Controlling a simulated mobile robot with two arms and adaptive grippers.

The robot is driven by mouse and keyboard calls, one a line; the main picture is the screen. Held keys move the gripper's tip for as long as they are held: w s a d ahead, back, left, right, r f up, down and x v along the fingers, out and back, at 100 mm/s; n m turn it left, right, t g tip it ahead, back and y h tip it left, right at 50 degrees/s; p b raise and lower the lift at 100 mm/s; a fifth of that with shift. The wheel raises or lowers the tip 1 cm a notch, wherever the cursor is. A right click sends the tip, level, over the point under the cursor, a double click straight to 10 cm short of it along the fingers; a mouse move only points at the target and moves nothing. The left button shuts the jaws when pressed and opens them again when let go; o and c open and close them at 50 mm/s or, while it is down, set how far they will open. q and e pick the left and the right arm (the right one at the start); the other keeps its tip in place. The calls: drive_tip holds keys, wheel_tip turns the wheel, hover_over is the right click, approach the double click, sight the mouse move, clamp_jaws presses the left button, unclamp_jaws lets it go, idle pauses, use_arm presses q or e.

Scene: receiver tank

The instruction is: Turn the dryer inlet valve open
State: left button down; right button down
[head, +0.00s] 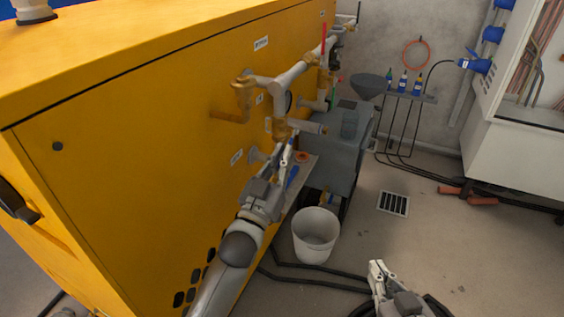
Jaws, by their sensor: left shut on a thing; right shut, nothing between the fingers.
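My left gripper (287,158) reaches up along the front of the yellow cabinet to the pipework. It is shut at a blue lever (292,177), which shows just right of the fingers and points down. The gripper hides part of the lever and the fitting behind it, so the exact grip is hard to see. Brass and grey pipework (279,128) sits right above the fingertips. I cannot read the labels to tell which valve is the dryer inlet valve. My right gripper (377,268) is shut and empty, low at the bottom right, apart from the pipes.
The yellow cabinet (130,130) fills the left. A red lever (323,45) stands higher on the pipes. A white bucket (315,236) stands on the floor near black hoses. Open floor lies right, around a drain grate (393,204).

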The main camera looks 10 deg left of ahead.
drive_tip(key=r, duration=0.1)
drive_tip(key=w+r+t, duration=0.1)
drive_tip(key=r+t, duration=0.1)
drive_tip(key=shift+w+a+r+y, duration=0.15)
drive_tip(key=shift+a+r+y, duration=0.15)
drive_tip(key=shift+a, duration=0.1)
use_arm(q)
drive_tip(key=c, duration=1.6)
unclamp_jaws()
drive_tip(key=shift+f, duration=0.1)
use_arm(e)
drive_tip(key=shift+f, duration=0.1)
use_arm(q)
drive_tip(key=v, duration=1.2)
drive_tip(key=shift+f, duration=0.1)
